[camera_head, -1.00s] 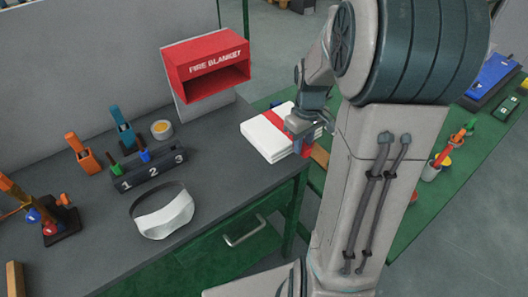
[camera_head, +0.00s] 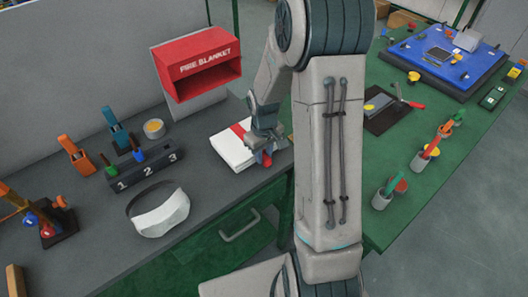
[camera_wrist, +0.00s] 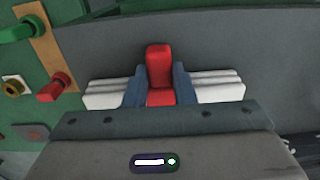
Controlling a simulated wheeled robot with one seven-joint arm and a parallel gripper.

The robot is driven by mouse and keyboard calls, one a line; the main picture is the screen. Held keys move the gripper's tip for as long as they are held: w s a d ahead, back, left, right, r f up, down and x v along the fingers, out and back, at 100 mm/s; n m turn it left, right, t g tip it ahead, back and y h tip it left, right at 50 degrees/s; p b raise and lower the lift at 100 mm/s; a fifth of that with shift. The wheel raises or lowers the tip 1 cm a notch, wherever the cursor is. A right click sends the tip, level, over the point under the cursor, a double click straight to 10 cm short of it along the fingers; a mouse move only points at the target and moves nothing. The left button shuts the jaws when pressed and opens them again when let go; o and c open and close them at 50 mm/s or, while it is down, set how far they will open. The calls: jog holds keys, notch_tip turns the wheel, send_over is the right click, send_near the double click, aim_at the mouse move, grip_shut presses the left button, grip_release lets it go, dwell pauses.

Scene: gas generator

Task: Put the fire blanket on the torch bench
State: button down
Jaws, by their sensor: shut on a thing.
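The fire blanket (camera_head: 232,149) is a folded white pack with a red strap, at the right end of the grey-topped bench (camera_head: 215,190) in the head view. My gripper (camera_head: 263,150) is at its right side, and my arm hides part of it. In the wrist view the fire blanket (camera_wrist: 216,90) lies across the picture, and my gripper (camera_wrist: 160,88) is shut on its red strap or tab between the two blue-grey fingers. I cannot tell whether the pack touches the bench top. The red holder (camera_head: 197,65) marked FIRE BLANKET is empty.
A numbered rack (camera_head: 146,168), a white visor (camera_head: 160,210), torches (camera_head: 75,155) and a tape roll (camera_head: 154,129) stand on the grey bench. A green table (camera_head: 440,105) at right holds a blue mat (camera_head: 450,62), tools and cups.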

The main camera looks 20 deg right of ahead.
jog(key=c, duration=1.2)
grip_release()
notch_tip(320, 180, up, 12)
jog(key=s+a+r+m+t, duration=0.1)
jog(key=s+r, duration=0.3)
jog(key=s, duration=0.5)
jog(key=s+a+r+m+t, duration=0.2)
jog(key=s+a+r, duration=0.1)
jog(key=s, duration=0.5)
jog(key=shift+s+a+r+m+b, duration=0.3)
jog(key=shift+s+a+r, duration=0.1)
jog(key=shift+a, duration=0.05)
